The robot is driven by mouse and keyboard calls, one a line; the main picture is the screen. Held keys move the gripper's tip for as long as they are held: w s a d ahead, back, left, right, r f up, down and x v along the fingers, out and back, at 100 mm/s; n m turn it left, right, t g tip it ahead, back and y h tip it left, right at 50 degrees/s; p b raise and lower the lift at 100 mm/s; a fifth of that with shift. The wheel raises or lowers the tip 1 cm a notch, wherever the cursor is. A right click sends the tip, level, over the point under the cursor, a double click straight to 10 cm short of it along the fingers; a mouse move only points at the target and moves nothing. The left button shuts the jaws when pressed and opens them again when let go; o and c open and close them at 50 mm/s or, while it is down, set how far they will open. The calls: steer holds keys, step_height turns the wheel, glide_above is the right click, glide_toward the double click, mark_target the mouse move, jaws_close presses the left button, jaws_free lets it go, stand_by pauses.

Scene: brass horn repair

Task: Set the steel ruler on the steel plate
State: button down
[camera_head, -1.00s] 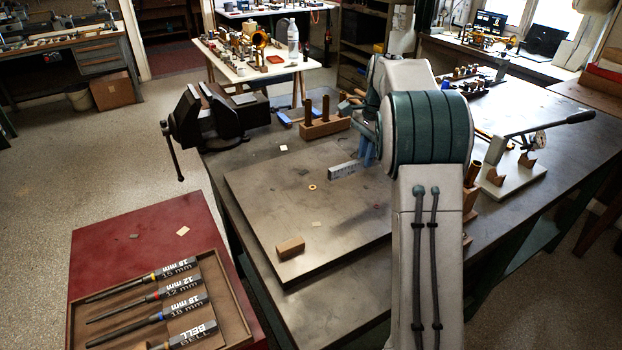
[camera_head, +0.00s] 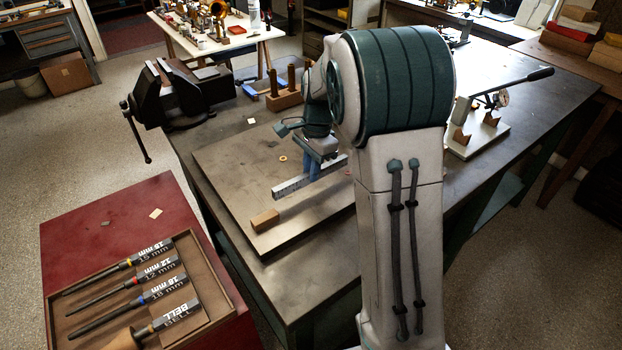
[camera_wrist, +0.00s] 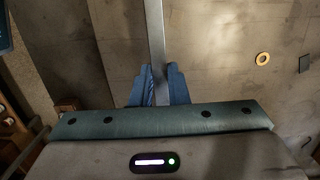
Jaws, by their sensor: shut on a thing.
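The steel ruler (camera_head: 298,184) is a long light-grey strip with dark markings. It stands on its narrow edge over the front part of the steel plate (camera_head: 228,165), a broad flat slab on the bench. My gripper (camera_head: 314,170) is shut on the ruler, with blue fingers on either side of it. In the wrist view the ruler (camera_wrist: 155,35) runs away from between my fingertips (camera_wrist: 158,82), above the plate (camera_wrist: 215,50). I cannot tell whether its lower edge touches the plate. My arm hides the plate's right part.
A wooden block (camera_head: 265,219) lies on the plate's front left, near the ruler's end. A brass washer (camera_head: 283,158) lies behind the ruler. A vise (camera_head: 185,90) and a wooden rack (camera_head: 284,100) stand behind. A red cabinet with a tool drawer (camera_head: 110,215) is at front left.

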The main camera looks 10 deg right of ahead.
steer(key=shift+f+p, duration=0.3)
steer(key=shift+f, duration=1.65)
steer(key=shift+f, duration=0.1)
steer(key=c, duration=1.4)
jaws_free()
steer(key=shift+f, duration=0.1)
